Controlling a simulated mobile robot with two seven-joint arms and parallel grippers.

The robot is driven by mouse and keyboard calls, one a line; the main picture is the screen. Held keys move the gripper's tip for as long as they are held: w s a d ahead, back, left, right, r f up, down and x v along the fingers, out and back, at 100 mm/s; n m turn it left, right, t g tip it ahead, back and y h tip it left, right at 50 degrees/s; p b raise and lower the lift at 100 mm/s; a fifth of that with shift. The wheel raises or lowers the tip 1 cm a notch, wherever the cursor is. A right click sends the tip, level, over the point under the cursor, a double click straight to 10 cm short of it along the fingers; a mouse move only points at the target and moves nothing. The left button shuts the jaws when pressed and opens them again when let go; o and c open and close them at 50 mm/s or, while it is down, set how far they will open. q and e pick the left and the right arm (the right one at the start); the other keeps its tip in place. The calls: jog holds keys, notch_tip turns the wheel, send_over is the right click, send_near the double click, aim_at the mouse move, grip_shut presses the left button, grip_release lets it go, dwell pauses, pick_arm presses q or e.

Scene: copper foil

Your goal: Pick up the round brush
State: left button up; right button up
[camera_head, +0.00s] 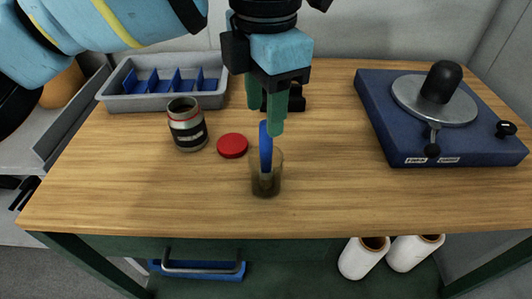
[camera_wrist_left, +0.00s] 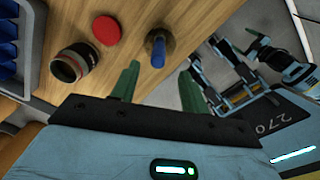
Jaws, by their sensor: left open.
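The round brush (camera_head: 265,150) has a blue handle and stands upright in a small brownish transparent cup (camera_head: 268,180) on the wooden table. Its lower end is inside the cup and hard to make out. My left gripper (camera_head: 266,122), with green fingers, points down just above the brush, near the top of its handle. In the left wrist view the fingers are spread apart with nothing between them, and the blue handle (camera_wrist_left: 158,53) shows beyond the fingertips. My right gripper is not clearly seen in the head view.
A red lid (camera_head: 232,146) and a jar with a black band (camera_head: 187,125) stand left of the cup. A grey bin with blue dividers (camera_head: 160,102) is at the back left. A blue device with a round plate (camera_head: 400,147) occupies the right. The table front is clear.

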pick_arm(q)
jog(key=shift+w+f, duration=0.2)
jog(key=shift+f, duration=0.85)
send_over(266, 170)
jog(key=shift+w+f, duration=0.25)
jog(key=shift+f, duration=1.05)
jog(key=shift+w+f, duration=0.2)
jog(key=shift+f, duration=1.05)
grip_shut()
